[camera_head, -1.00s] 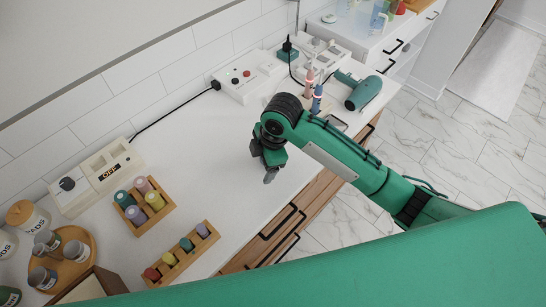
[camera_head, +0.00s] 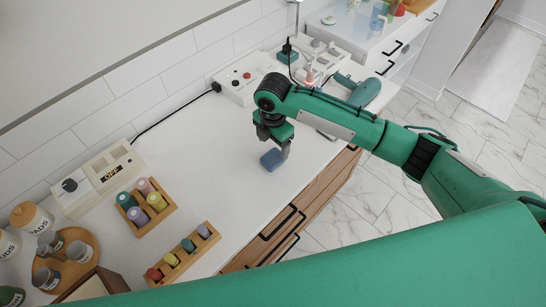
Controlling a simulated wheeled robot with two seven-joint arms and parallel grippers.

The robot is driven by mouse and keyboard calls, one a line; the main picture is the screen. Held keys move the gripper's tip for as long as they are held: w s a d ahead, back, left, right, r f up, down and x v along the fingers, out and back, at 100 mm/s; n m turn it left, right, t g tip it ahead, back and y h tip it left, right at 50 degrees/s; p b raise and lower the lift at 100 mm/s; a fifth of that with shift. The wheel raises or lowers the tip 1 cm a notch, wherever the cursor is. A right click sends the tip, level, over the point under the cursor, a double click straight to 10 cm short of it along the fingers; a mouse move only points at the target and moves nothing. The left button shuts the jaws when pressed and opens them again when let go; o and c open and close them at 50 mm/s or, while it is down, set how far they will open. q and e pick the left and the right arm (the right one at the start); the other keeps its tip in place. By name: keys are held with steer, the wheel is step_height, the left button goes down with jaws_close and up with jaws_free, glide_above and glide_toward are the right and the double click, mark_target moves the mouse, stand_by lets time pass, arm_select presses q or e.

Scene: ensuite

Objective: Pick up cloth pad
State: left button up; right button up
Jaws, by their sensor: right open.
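A small blue pad (camera_head: 271,160), which looks like the cloth pad, lies on the white counter (camera_head: 225,150). My right gripper (camera_head: 275,147) points down just above and behind it, with its fingers open. One finger is close to the pad's right side; I cannot tell whether they touch. My left gripper is out of view.
Two wooden racks of coloured rolls (camera_head: 143,207) (camera_head: 183,251) stand at the left. A white button box (camera_head: 245,82) stands at the back. The counter's middle is clear.

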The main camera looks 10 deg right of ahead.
mark_target(273, 157)
steer(key=shift+f, duration=0.7)
step_height(273, 157, down, 4)
steer(key=shift+f+p, duration=0.15)
steer(key=shift+p, duration=0.9)
steer(key=shift+f, duration=0.55)
steer(key=c, duration=1)
